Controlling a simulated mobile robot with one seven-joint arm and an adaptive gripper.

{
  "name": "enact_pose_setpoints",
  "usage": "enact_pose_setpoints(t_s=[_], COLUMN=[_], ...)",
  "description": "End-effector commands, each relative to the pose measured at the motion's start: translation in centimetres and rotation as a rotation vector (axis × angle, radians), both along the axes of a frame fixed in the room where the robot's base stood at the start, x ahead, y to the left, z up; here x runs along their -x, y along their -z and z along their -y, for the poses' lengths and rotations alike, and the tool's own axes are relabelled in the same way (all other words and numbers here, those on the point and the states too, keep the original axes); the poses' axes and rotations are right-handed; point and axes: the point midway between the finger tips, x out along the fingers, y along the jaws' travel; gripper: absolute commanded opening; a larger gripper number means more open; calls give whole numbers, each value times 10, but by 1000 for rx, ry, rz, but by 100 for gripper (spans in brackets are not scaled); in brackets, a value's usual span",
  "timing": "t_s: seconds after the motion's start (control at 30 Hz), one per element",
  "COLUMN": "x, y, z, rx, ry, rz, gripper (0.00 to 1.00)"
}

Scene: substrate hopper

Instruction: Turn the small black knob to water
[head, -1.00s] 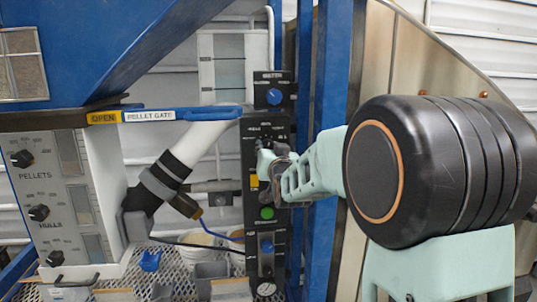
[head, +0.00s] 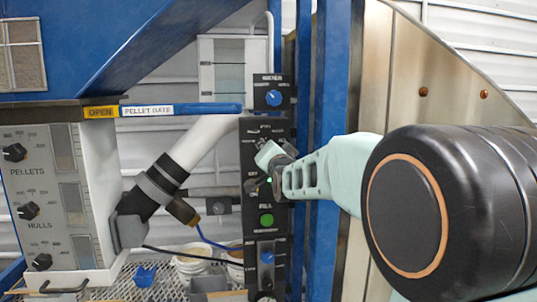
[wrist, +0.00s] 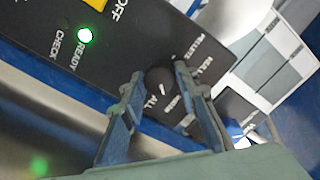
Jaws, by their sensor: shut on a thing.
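The small black knob (wrist: 159,80) is on the black control panel (wrist: 100,45), between my two fingers in the wrist view. My gripper (wrist: 157,78) is shut on it, with one finger on each side. The knob's white pointer mark points toward the lower edge of its dial. Printed words, including ALL, lie around the knob; they appear sideways and small, so I cannot tell exactly which one the mark meets. In the head view my gripper (head: 262,168) is at the upper part of the tall panel and hides the knob.
A lit green READY lamp (wrist: 85,35) and a yellow button (wrist: 188,3) are near the knob. Below my gripper is a green FILL button (head: 266,220). A blue knob (head: 273,98) sits above. Blue posts (head: 335,90) stand close to my arm; the gate handle (head: 185,109) is left.

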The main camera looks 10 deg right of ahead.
Motion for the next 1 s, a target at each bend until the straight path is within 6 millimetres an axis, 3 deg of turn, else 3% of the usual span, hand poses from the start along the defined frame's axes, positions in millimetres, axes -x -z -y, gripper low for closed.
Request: enact_pose_setpoints(t_s=[0.37,0.4,0.53,0.83,1.0], x=[0,0,0,2,16], y=[0,0,0,0,-1], z=[0,0,0,0,0], rx=[-3,-3,-3,-2,-1], ry=[0,0,0,0,1], rz=[0,0,0,0,1], gripper=[4,32,46,46,46])
